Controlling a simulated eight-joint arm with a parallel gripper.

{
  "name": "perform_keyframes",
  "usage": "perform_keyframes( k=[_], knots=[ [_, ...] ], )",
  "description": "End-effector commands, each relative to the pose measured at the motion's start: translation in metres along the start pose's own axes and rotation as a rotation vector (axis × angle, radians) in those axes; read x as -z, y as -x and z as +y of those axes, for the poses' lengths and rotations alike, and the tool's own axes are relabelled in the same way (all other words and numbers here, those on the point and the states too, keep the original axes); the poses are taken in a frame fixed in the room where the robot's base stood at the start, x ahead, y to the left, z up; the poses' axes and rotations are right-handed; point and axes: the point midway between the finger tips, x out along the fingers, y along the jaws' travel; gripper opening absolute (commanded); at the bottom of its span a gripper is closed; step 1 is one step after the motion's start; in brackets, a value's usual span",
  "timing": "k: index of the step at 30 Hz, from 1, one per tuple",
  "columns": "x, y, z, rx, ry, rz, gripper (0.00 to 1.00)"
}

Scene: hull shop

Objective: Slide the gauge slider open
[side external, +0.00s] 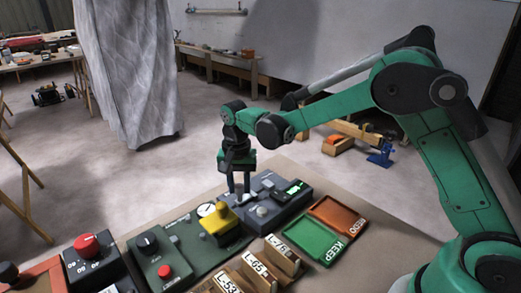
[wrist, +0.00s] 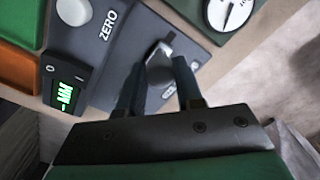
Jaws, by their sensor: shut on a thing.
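The gauge (side external: 285,212) is a dark grey box with a lit green display (side external: 295,187) and a round pale button. In the wrist view the gauge (wrist: 120,75) shows the word ZERO, the pale button (wrist: 74,12) and the display (wrist: 66,97). Its slider (wrist: 160,52) is a small grey piece on the top face. My gripper (side external: 239,190) points down at the left part of the gauge. In the wrist view its two dark fingers (wrist: 158,70) are on either side of the slider, shut on it. The fingers hide part of the slider and its track.
A yellow block (side external: 222,226) and a dial (side external: 206,210) stand close left of my gripper. Green (side external: 312,240) and orange (side external: 338,214) trays lie to the right. Labelled wooden blocks (side external: 256,270) and button boxes (side external: 160,258) fill the front left of the bench.

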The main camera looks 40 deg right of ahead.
Motion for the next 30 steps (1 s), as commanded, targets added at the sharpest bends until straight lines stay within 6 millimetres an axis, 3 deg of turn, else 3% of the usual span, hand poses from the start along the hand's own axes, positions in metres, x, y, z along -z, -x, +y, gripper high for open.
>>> perform_keyframes(
  k=[1,2,5,15,24,30],
  knots=[
    [-0.004,0.0,-0.004,0.011,0.008,-0.01,0.0],
    [-0.004,0.0,-0.004,0.011,0.009,-0.01,0.34],
    [-0.004,0.0,-0.004,0.011,0.008,-0.009,0.62],
    [-0.003,0.003,-0.003,0.009,0.006,-0.006,0.62],
    [-0.003,0.044,-0.003,0.009,0.007,-0.007,0.62],
    [-0.003,0.056,-0.003,0.009,0.007,-0.007,0.62]
  ],
)
